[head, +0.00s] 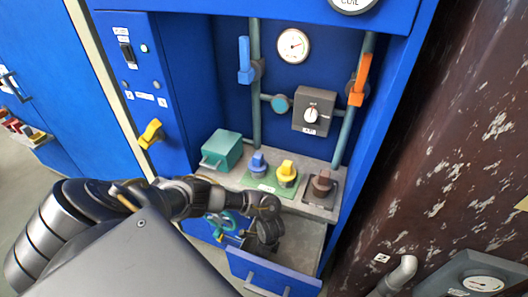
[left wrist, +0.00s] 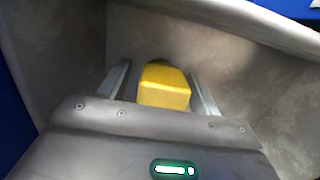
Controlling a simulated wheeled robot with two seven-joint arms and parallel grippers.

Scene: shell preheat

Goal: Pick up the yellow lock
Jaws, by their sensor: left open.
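The yellow lock (left wrist: 163,86) shows in the left wrist view as a yellow block inside a grey metal drawer. My left gripper (left wrist: 160,70) is open, with one finger on each side of the lock; I cannot tell whether they touch it. In the head view my left gripper (head: 268,236) reaches down into the open drawer (head: 272,277) at the bottom of the blue cabinet. The lock is hidden there behind the gripper and arm. My right gripper is not in view.
The drawer's walls surround the gripper. A yellow handle (head: 150,133) sits on the cabinet's left panel.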

